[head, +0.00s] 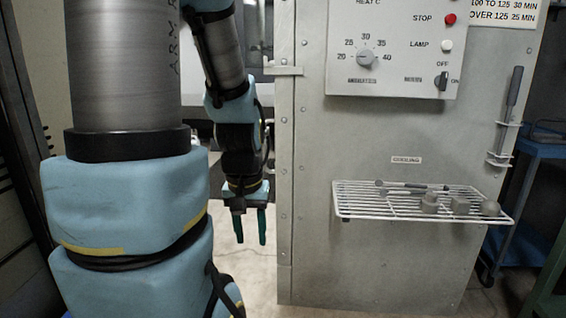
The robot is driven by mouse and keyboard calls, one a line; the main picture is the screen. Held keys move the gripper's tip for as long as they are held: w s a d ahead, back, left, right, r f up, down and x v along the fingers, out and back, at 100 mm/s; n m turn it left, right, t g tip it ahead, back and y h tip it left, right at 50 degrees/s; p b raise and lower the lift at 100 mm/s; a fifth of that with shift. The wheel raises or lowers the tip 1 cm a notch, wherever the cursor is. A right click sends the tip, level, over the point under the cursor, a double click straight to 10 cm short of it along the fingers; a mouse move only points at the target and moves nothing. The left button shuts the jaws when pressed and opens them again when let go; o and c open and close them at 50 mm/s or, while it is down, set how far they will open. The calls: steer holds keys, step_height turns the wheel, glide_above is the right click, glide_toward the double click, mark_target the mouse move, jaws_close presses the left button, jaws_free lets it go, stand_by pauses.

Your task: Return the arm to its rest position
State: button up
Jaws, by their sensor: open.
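My gripper (250,226) hangs at the end of my folded arm, left of the grey booth cabinet. Its two dark green fingers point down and stand apart, with nothing between them. The floor shows behind the fingers. The large blue and grey links of my arm fill the left of the head view and hide what is behind them.
The cabinet (390,265) stands close to the right of my gripper. Its wire shelf (365,207), labelled cooling, sticks out and holds several small metal parts and a rod-like tool (408,186). A control panel (395,72) is above. A blue cart (545,150) stands at far right.

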step_height(320, 180, up, 16)
steer(key=p, duration=1.3)
steer(key=shift+f, duration=0.25)
stand_by(0.4)
